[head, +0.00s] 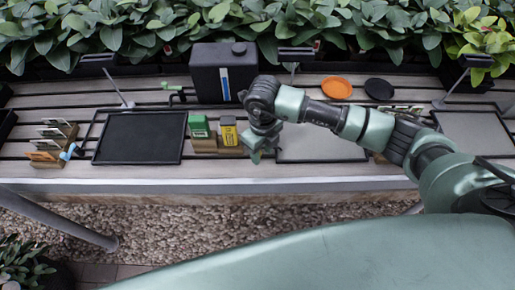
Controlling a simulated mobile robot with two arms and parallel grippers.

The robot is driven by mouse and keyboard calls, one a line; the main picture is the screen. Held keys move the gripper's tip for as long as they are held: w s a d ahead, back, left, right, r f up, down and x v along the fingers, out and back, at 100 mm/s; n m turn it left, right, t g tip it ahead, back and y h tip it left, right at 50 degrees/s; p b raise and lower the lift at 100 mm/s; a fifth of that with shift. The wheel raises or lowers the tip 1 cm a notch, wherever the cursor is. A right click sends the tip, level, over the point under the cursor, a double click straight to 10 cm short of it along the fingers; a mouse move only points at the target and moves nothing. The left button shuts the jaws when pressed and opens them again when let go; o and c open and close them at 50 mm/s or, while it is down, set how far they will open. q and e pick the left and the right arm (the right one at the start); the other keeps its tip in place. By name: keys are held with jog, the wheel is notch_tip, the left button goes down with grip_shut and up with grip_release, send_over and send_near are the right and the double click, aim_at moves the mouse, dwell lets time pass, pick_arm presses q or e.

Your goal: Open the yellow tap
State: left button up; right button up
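I cannot make out a yellow tap in the head view. A black tank (207,75) with a round cap and a blue-white strip stands at the back of the slatted bench. A small dark fitting (178,96) is low at its left side, with a small green piece (172,86) near it. My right gripper (256,154) points down over the bench, in front of the tank and just right of a yellow-and-grey box (229,136). Its fingertips are small and partly hidden, so its opening is unclear. My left gripper is not in view.
A green box (199,128) stands beside the yellow one in a wooden holder. A black tray (140,138) lies left, a grey tray (322,144) right of my gripper. Orange (337,87) and black (379,89) discs lie behind my arm. Plants line the back.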

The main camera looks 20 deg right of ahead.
jog(key=shift+w+d+b, duration=0.15)
jog(key=shift+w+d, duration=0.15)
jog(key=shift+d, duration=0.2)
jog(key=shift+w+d+b, duration=0.15)
jog(key=shift+w+d, duration=0.1)
jog(key=shift+d, duration=0.25)
jog(key=shift+w+d+b, duration=0.35)
jog(key=shift+w+d, duration=0.2)
jog(key=shift+d, duration=0.35)
jog(key=shift+w+d+b, duration=0.35)
jog(key=shift+w+d, duration=0.15)
jog(key=shift+d, duration=0.4)
jog(key=shift+s+a, duration=0.15)
jog(key=shift+a, duration=0.1)
notch_tip(320, 180, up, 7)
jog(key=p, duration=0.4)
